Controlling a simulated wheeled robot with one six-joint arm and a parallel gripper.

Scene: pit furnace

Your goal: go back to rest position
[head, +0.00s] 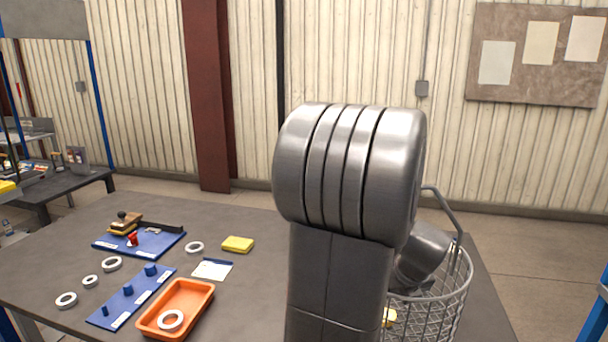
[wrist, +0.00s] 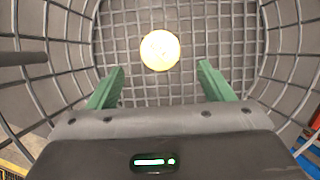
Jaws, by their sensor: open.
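My gripper (wrist: 160,85) shows in the wrist view with its two green fingers apart and nothing between them. It points down into a round wire mesh basket (wrist: 65,50), whose walls surround the view. A round pale yellow piece (wrist: 160,50) lies on the basket's mesh floor, beyond the fingertips and apart from them. In the head view, my arm stands in front of the basket (head: 455,290) and hides much of it. A bit of yellow (head: 389,316) shows low in the basket there. The gripper's fingers are hidden in the head view.
The basket has a raised handle (head: 440,205). On the grey table (head: 60,245) are an orange tray (head: 205,297) with a ring in it, a blue peg board (head: 110,313), several loose rings, a yellow sponge-like block (head: 238,244) and a blue board (head: 165,245) with tools.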

